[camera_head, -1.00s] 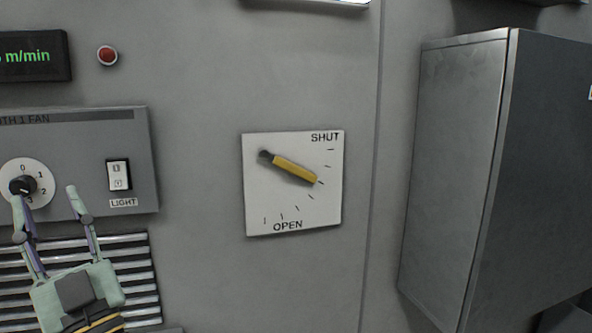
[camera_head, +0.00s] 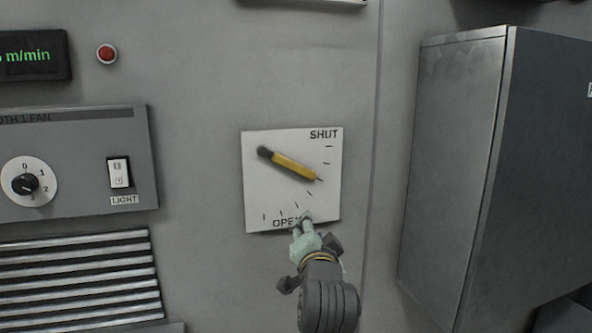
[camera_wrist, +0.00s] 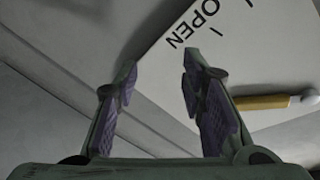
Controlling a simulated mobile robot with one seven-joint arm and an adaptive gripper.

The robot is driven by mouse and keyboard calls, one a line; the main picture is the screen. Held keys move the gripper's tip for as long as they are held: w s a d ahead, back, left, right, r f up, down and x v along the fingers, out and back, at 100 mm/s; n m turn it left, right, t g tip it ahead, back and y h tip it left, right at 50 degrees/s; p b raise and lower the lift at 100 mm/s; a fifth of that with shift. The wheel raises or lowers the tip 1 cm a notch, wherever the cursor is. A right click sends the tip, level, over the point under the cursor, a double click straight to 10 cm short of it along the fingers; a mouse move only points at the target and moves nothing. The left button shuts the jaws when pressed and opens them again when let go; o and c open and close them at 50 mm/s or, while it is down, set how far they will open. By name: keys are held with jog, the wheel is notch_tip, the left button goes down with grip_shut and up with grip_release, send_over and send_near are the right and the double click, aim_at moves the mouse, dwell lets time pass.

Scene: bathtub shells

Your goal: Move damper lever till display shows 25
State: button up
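The damper lever (camera_head: 292,165) is a yellow handle on a dark pivot, mounted on a white plate (camera_head: 262,193) marked SHUT at the top and OPEN at the bottom. It points down and to the right, between the two marks. The lever also shows at the right in the wrist view (camera_wrist: 262,102). My gripper (camera_head: 302,217) is at the plate's lower edge near OPEN, below the lever and apart from it. In the wrist view my gripper (camera_wrist: 158,78) is open with nothing between its fingers. The display (camera_head: 34,56) is cut off at the left; only "m/min" and part of a digit show.
A fan panel (camera_head: 80,165) with a dial (camera_head: 27,183) and a light switch (camera_head: 119,172) is at the left, above a slatted vent (camera_head: 80,275). A red button (camera_head: 107,54) is above. A grey metal cabinet (camera_head: 455,170) juts out at the right.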

notch_tip(320, 180, up, 7)
jog(key=s+m+y, duration=0.1)
jog(key=s+m, duration=0.2)
jog(key=m, duration=0.2)
jog(key=m+y, duration=0.4)
jog(key=m, duration=0.2)
send_near(293, 168)
jog(key=p+x, duration=0.2)
jog(key=x, duration=0.6)
jog(key=shift+r+p, duration=0.1)
jog(key=shift+p, duration=0.25)
jog(key=shift+c, duration=0.3)
grip_shut()
